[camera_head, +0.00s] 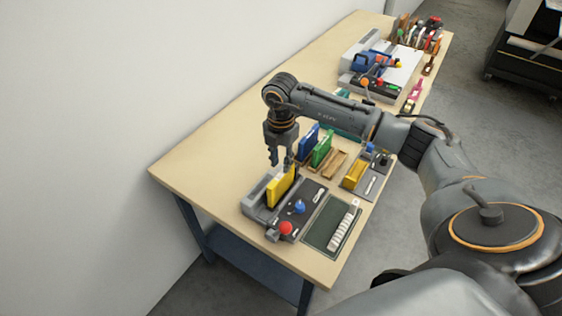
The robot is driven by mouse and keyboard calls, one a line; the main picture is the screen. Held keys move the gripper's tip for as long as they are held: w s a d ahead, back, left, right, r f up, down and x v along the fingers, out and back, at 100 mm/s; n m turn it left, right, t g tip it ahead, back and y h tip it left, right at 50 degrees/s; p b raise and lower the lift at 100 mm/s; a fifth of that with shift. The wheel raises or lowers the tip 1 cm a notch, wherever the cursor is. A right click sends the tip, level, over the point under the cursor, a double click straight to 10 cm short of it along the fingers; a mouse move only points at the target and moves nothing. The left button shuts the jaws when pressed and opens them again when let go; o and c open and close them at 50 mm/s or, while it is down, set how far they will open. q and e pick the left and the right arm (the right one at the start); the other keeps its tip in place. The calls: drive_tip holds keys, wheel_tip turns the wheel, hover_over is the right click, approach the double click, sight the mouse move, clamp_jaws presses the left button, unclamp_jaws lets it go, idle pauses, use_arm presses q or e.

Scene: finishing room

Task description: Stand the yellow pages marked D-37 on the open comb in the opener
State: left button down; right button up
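A yellow block of pages (281,188) stands upright in the grey opener (262,207) at the near end of the bench; its marking cannot be read. The opener has a red knob (286,228) and a blue knob (299,207). My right gripper (281,164) points down just above the yellow pages. Its two fingers look apart, with a gap between them, and the left fingertip is clear of the pages. Whether the right fingertip touches them I cannot tell. The comb under the pages cannot be made out. My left gripper is not in view.
Blue (309,139) and green (321,150) blocks stand behind the opener. A second yellow block (354,174) sits in a grey tray to the right. A dark green mat (323,224) with a white strip lies beside the opener. The bench's left side is bare.

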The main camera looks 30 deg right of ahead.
wheel_tip(320, 180, up, 2)
drive_tip(key=shift+r+p, duration=0.1)
drive_tip(key=shift+p, duration=0.45)
